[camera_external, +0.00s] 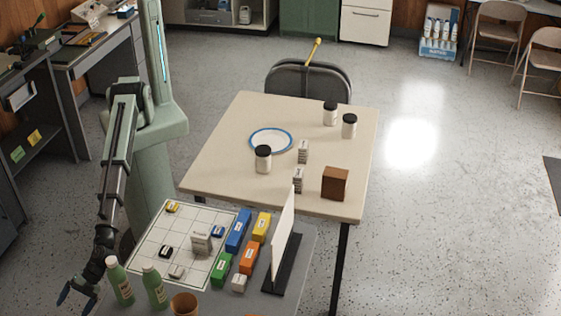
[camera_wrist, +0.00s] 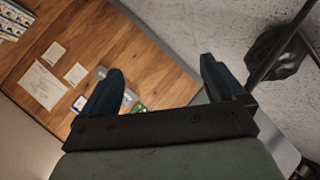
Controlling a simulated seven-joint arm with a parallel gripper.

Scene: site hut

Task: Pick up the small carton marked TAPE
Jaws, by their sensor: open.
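Several small pale cartons with dark print are in the external view, and their print is too small to tell which says TAPE. Two stand on the cream table: a far carton (camera_external: 303,151) and a near carton (camera_external: 298,179). On the grey table are an upright grey carton (camera_external: 201,243), a low carton (camera_external: 177,271) and a white carton (camera_external: 239,284). My gripper (camera_external: 76,292) hangs at the lower left, left of the green bottles and apart from all cartons. In the wrist view my gripper (camera_wrist: 160,88) is open with nothing between its fingers.
Two green bottles (camera_external: 123,283) (camera_external: 156,287) and a brown cup (camera_external: 185,305) stand at the near edge. Coloured blocks (camera_external: 238,231) and an upright white panel (camera_external: 284,232) stand right of the white grid board (camera_external: 190,212). The cream table holds jars, a plate and a brown box (camera_external: 335,183).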

